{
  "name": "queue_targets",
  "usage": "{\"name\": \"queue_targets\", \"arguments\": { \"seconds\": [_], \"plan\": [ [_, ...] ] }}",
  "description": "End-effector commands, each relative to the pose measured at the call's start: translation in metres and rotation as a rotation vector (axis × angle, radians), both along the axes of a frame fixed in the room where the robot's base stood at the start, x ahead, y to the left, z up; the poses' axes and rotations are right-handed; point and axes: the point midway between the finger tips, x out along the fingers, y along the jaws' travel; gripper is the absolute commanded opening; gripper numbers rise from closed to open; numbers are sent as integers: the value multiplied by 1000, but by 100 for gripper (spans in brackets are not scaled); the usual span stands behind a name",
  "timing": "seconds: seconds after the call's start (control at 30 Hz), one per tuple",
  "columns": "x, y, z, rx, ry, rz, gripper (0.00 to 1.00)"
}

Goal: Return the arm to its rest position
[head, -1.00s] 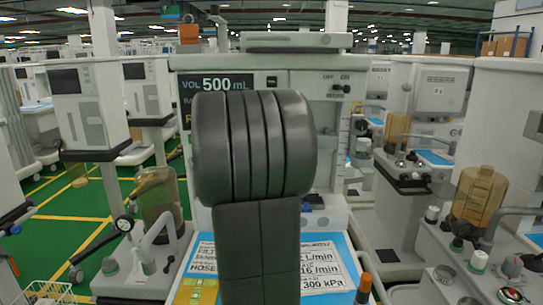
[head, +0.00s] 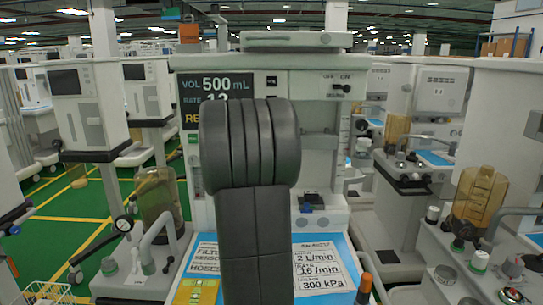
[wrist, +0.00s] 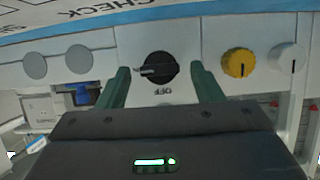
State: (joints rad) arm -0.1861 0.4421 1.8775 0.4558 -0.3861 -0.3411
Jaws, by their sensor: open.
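My gripper (wrist: 158,85) shows in the wrist view with two dark green fingers spread apart. A black knob (wrist: 158,68) with a white pointer line sits on the pale panel between the fingertips as seen there, and the word OFF appears by it. Nothing is held between the fingers. I cannot tell how far the fingertips are from the panel. In the head view my dark grey arm stands upright in front of the central anaesthesia cart (head: 300,85) and hides its middle; the gripper itself is not visible there.
A yellow knob (wrist: 238,63) and a white knob (wrist: 287,57) sit beside the black one. Blue-edged sheets (head: 322,267) lie on the cart's worktop. Neighbouring carts with amber canisters (head: 480,195) stand close on both sides. Green floor (head: 60,210) shows at left.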

Motion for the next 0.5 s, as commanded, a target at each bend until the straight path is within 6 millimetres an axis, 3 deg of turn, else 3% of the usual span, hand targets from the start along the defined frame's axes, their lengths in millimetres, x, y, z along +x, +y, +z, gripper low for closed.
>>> {"name": "queue_targets", "arguments": {
  "seconds": [0.5],
  "plan": [
    [-71,0,32,1,-2,1,60]
  ]
}}
